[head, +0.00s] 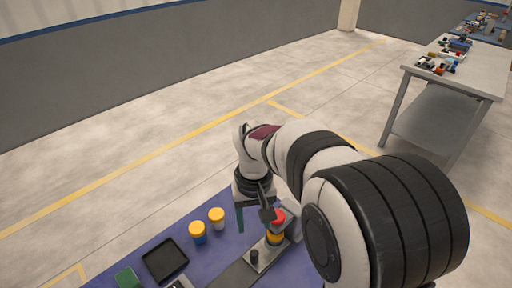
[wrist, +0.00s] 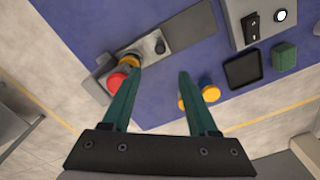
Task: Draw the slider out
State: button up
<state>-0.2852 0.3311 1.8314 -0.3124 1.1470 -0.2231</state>
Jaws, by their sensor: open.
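A light grey plate with a short black knob (head: 254,257) sits at the end of a dark grey strip (head: 231,275) on the blue mat. It looks like the slider, and its knob (wrist: 160,46) also shows in the wrist view. A red cap (head: 278,215) and a yellow ring (head: 275,238) stand beside the knob on the grey fixture. My gripper (head: 254,226) is open and empty above the mat. In the wrist view its green fingers (wrist: 158,74) are spread, with the left finger overlapping the red and yellow parts. I cannot tell whether it touches them.
Two yellow-capped pieces (head: 206,224) stand left of my gripper. A black tray (head: 165,260) and a green block (head: 128,278) lie farther left. A grey box with a switch (wrist: 252,22) is at the wrist view's top right. A metal table (head: 455,80) stands far off.

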aim_at(254, 253)
notch_tip(254, 253, down, 16)
jog(key=shift+r, duration=0.1)
jog(key=shift+c, duration=0.2)
grip_shut()
dwell(1.3)
